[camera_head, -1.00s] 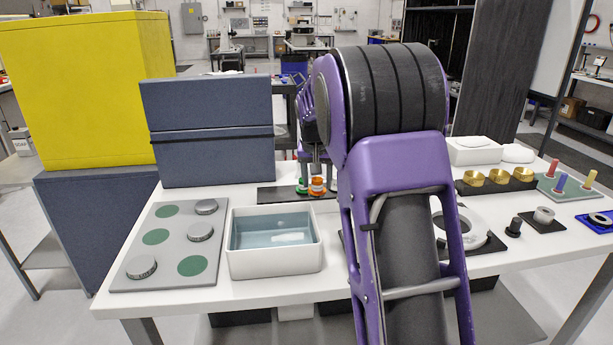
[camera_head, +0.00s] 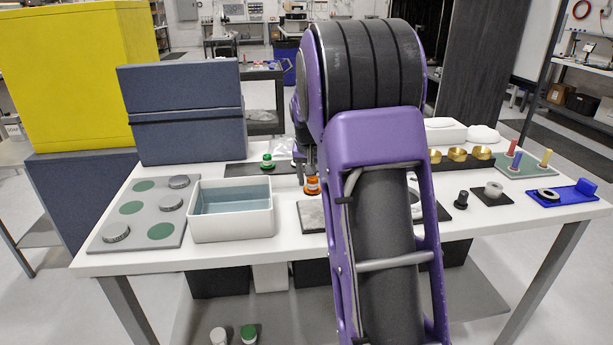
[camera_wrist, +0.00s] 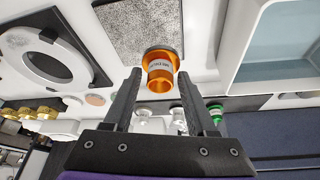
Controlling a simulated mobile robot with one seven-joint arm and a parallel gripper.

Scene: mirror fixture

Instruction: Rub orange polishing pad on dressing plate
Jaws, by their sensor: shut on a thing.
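The orange polishing pad (camera_head: 312,186) is a small orange knob with a dark base and a printed label. My gripper (camera_head: 309,168) is shut on it; in the wrist view the pad (camera_wrist: 160,72) sits between the fingertips (camera_wrist: 159,82). The dressing plate (camera_head: 312,216) is a grey speckled square on the white table, partly hidden by my arm in the head view. The plate also shows in the wrist view (camera_wrist: 130,38), with the pad overlapping its edge. I cannot tell whether they touch.
A white basin of water (camera_head: 232,224) stands left of the plate. A green-topped pad (camera_head: 267,161) stands on a dark holder (camera_head: 240,169) behind. A grey tray with discs (camera_head: 128,228) lies at far left. Fixtures, including a blue tray (camera_head: 560,197), occupy the right side.

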